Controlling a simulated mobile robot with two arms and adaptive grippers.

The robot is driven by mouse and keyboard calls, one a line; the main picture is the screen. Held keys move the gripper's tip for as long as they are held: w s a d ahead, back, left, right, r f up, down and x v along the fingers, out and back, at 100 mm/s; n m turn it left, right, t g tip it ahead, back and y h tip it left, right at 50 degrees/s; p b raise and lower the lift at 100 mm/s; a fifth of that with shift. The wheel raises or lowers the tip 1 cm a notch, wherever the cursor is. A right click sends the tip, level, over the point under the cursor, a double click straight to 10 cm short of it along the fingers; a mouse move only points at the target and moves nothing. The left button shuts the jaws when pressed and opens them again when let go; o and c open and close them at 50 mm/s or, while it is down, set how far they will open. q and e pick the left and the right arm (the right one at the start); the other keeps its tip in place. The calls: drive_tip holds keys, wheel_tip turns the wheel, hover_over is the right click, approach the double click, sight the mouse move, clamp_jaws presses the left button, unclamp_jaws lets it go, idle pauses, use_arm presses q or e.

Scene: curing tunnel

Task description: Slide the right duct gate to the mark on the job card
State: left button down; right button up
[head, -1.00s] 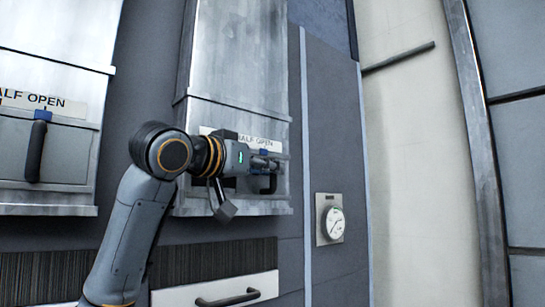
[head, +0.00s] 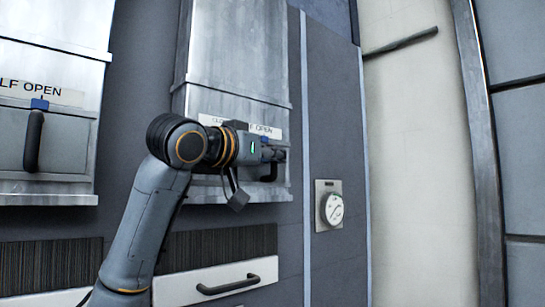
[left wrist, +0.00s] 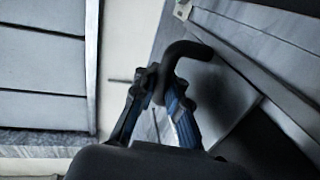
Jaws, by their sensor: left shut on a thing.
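The right duct gate (head: 225,190) is a grey metal panel low on the right duct. A pale label (head: 207,119) above it is partly covered by my left gripper, with "OPEN" legible at its right. A blue pointer (head: 266,139) sits under the label's right part, above the black handle (head: 270,173). My left gripper (head: 278,155) reaches in from the left and is shut on this handle. In the left wrist view the handle (left wrist: 183,50) curves down between the blue-lined fingers (left wrist: 158,95). I see no job card. My right gripper is not in view.
The left duct gate (head: 65,150) has its own black handle (head: 34,141) and blue pointer, under a label ending "LF OPEN". A round gauge (head: 332,208) is on the wall at right. A white drawer (head: 180,291) with a black handle lies below.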

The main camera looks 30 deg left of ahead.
use_arm(q)
drive_tip(key=shift+w+d, duration=0.1)
drive_tip(key=shift+w, duration=0.2)
drive_tip(key=c, duration=1.7)
unclamp_jaws()
drive_tip(key=shift+w, duration=0.1)
drive_tip(key=shift+o, duration=0.2)
drive_tip(key=s+a, duration=0.1)
drive_tip(key=s, duration=0.6)
drive_tip(key=shift+s, duration=0.25)
drive_tip(key=shift+w, duration=0.1)
